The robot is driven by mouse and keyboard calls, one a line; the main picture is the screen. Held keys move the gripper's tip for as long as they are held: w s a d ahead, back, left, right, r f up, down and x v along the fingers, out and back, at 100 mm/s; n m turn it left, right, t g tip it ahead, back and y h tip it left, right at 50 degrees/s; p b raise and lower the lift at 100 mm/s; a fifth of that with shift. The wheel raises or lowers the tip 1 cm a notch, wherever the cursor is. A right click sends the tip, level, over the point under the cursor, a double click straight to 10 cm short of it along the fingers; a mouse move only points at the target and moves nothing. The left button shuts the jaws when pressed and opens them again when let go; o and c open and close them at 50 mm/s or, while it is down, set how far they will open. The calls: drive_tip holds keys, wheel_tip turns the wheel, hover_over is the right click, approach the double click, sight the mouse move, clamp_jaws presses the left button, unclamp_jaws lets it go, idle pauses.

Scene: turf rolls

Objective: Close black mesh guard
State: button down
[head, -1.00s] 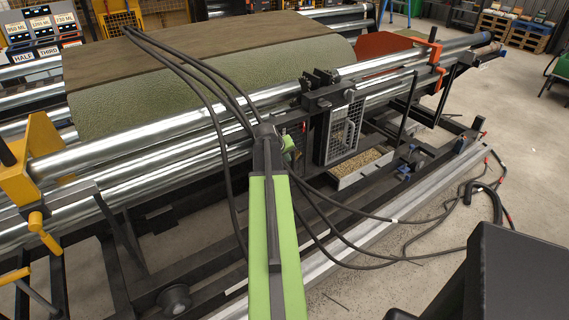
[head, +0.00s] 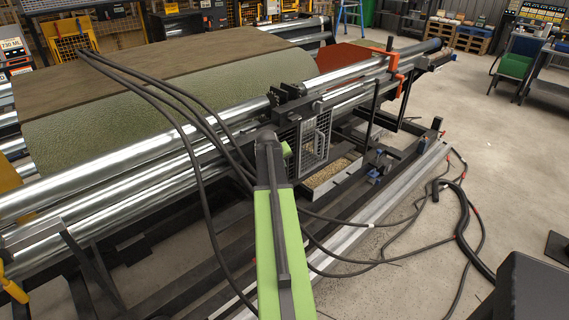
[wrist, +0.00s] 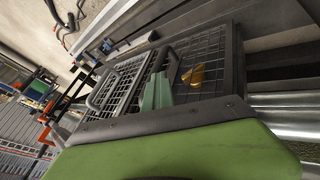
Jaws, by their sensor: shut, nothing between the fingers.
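The black mesh guard (head: 316,137) is on the near side of the roller frame, right of my gripper in the head view. It has a grey rectangular handle. In the wrist view its mesh panel and handle (wrist: 104,88) are left of centre, beside a second black-framed mesh section (wrist: 212,62). My gripper (head: 286,150) is shut and empty. Its light green fingers also show in the wrist view (wrist: 156,93), in front of the mesh, right of the handle. I cannot tell whether they touch it. My arm hides part of the left mesh section in the head view.
Long metal rollers (head: 100,172) run behind the guard, with a green turf roll (head: 150,100) beyond. Black hoses (head: 203,190) loop past my arm and onto the floor at right. A tray of grain-like bits (head: 326,172) sits below the guard. Open floor lies at right.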

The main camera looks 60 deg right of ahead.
drive_tip(key=a+r+p, duration=0.8)
drive_tip(key=a, duration=0.1)
drive_tip(key=shift+a, duration=0.25)
drive_tip(key=shift+w, duration=0.15)
